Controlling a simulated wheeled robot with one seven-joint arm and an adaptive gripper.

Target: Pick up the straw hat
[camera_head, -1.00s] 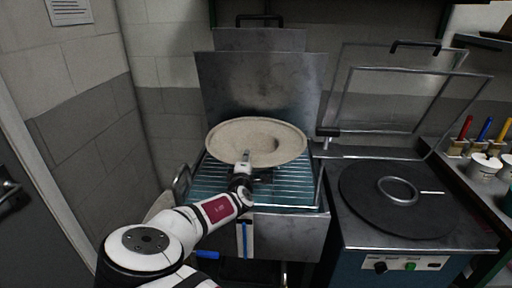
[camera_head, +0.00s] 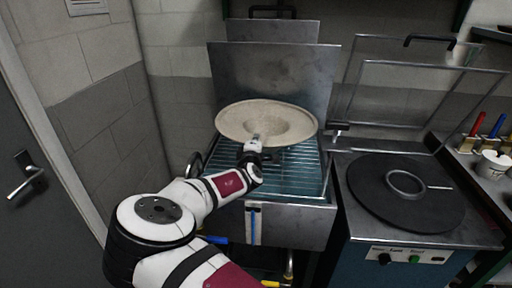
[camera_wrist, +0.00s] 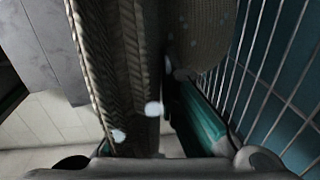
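The straw hat (camera_head: 240,120) is pale beige with a wide brim. In the head view it is tilted up above the wire rack of the steam basin, its hollow facing my camera. My gripper (camera_head: 256,139) is at the brim's near edge, shut on it. In the wrist view the woven brim (camera_wrist: 105,70) runs down between my fingers, with another part of the hat at upper right. The fingertips (camera_wrist: 160,108) are mostly dark and hard to make out.
The steam basin (camera_head: 290,222) has a wire rack (camera_head: 295,178) and a raised metal lid (camera_head: 275,75) behind the hat. To the right, a hat press with a round black plate (camera_head: 430,207) has its frame lid open. Brushes and a cup (camera_head: 493,165) stand on the far-right shelf.

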